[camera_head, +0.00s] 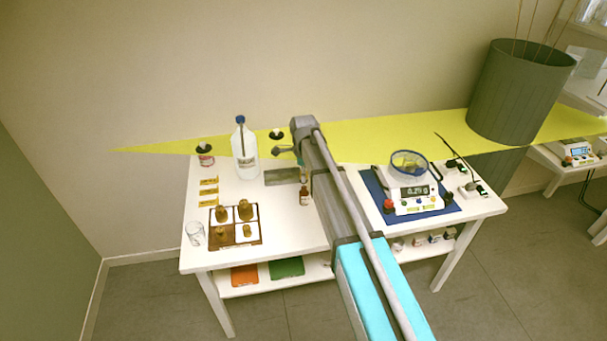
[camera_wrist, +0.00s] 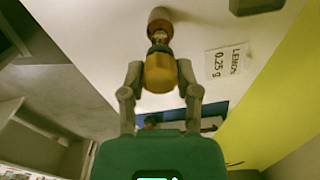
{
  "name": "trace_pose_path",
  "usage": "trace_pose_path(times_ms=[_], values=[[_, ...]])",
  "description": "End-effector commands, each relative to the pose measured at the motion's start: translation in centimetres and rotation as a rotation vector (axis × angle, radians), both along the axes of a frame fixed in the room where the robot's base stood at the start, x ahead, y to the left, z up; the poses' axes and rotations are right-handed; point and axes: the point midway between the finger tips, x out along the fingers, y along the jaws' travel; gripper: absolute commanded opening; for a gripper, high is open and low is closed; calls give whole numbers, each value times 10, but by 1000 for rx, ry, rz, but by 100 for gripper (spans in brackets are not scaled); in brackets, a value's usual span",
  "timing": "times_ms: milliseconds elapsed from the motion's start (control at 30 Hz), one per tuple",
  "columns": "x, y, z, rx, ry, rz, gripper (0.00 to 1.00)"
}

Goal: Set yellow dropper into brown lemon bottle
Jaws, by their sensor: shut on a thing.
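My gripper (camera_wrist: 160,80) is shut on the yellow dropper (camera_wrist: 160,70), one finger on each side of its bulb. In the wrist view the brown bottle (camera_wrist: 159,22) lies straight beyond the dropper, in line with it. The dropper's lower end meets or overlaps the bottle's neck in this view; I cannot tell whether its tip is inside. A card reading LEMON 0.25 g (camera_wrist: 225,63) lies beside the bottle. In the head view a small brown bottle (camera_head: 304,197) stands upright on the white table, left of my arm. My arm largely hides the gripper there.
A white table (camera_head: 285,228) carries a clear blue-capped bottle (camera_head: 244,155), a compartment tray (camera_head: 235,243) with several yellow-brown pieces, yellow labels (camera_head: 208,192) and a glass (camera_head: 194,233). A scale (camera_head: 413,200) stands on a blue mat (camera_head: 375,190) at right.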

Motion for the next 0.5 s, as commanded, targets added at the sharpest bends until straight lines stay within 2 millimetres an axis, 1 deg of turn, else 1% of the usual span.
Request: trace_pose_path(times_ms=[500], values=[[0,-1,-11,0,0,0,31]])
